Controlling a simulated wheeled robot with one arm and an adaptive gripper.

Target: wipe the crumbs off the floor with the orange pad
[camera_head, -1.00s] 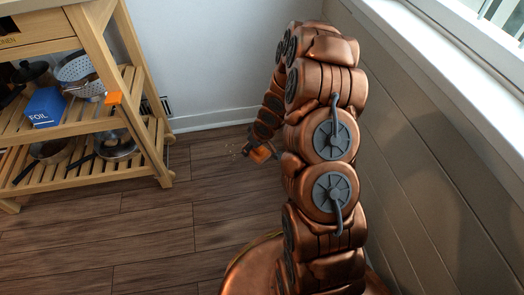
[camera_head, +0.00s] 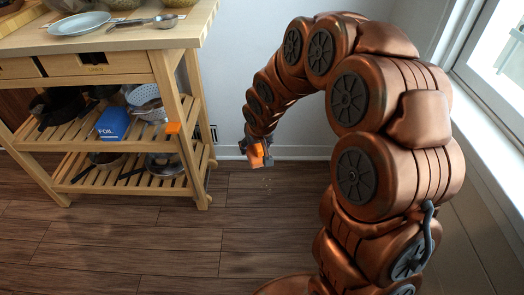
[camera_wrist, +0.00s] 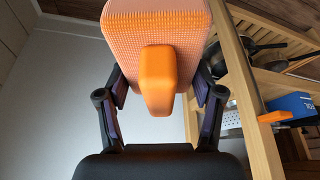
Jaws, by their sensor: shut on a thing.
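The orange pad (camera_wrist: 155,25) has a textured face and a smooth orange grip block (camera_wrist: 157,82). My gripper (camera_wrist: 157,92) is shut on that block, with a finger on each side. In the head view, my gripper (camera_head: 257,155) and the orange pad (camera_head: 257,154) show in front of the wall's foot, apparently above the floor. A few small pale crumbs (camera_head: 267,182) lie on the brown plank floor (camera_head: 240,235), just below the gripper in the picture. They are faint, and any behind the arm are hidden.
A wooden cart (camera_head: 188,160) stands at left with pans, a colander and a blue foil box (camera_head: 113,124). A small orange piece (camera_head: 173,128) is at its shelf corner. The wall and baseboard (camera_head: 305,152) are close behind. The front-left floor is clear.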

